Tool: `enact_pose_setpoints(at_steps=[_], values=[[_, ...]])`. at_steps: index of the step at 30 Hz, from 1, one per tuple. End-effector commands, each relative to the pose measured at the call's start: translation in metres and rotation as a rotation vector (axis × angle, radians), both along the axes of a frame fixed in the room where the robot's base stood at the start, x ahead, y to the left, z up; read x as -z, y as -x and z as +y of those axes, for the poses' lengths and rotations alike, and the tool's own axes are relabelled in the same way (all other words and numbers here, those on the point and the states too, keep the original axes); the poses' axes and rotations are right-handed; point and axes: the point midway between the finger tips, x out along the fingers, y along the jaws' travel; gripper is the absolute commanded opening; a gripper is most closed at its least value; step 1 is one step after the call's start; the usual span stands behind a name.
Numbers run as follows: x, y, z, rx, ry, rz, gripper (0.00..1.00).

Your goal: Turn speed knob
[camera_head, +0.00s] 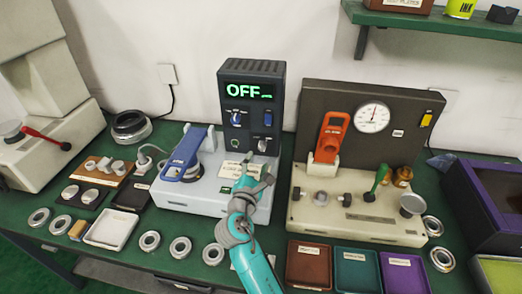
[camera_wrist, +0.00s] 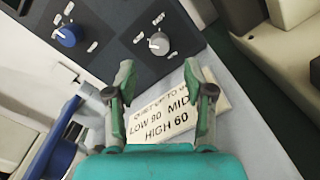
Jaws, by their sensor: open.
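The dark control box (camera_head: 251,88) stands upright against the wall, its display reading OFF in green. The grey knob also shows on the lower right of the box in the head view (camera_head: 262,146). My gripper (camera_wrist: 161,70) is open and empty. Its fingers are apart, just short of the grey knob, with the knob roughly between their lines and not touched.
A blue-handled clamp (camera_head: 187,155) stands left of my arm. A beige gauge unit (camera_head: 360,219) with an orange handle (camera_head: 331,135) is at right. Metal rings (camera_head: 180,249) and trays (camera_head: 309,264) line the front.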

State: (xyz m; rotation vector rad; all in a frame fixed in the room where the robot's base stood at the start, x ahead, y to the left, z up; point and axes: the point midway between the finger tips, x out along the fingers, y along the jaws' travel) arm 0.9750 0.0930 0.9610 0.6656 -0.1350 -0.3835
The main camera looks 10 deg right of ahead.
Motion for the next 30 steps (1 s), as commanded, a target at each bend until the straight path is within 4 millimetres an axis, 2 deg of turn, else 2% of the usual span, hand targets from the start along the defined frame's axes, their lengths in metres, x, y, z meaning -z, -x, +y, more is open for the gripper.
enact_pose_setpoints(at_steps=[3,10,15,24,26,30], values=[[0.000,-0.021,-0.010,0.002,-0.001,0.000,0.53],[0.000,-0.050,-0.021,0.001,-0.001,-0.001,0.53],[0.000,-0.060,-0.025,0.000,-0.001,0.000,0.53],[0.000,-0.062,-0.026,0.000,-0.002,-0.001,0.53],[0.000,-0.062,-0.026,0.000,-0.002,-0.001,0.41],[0.000,-0.062,-0.026,0.000,-0.002,-0.001,0.06]])
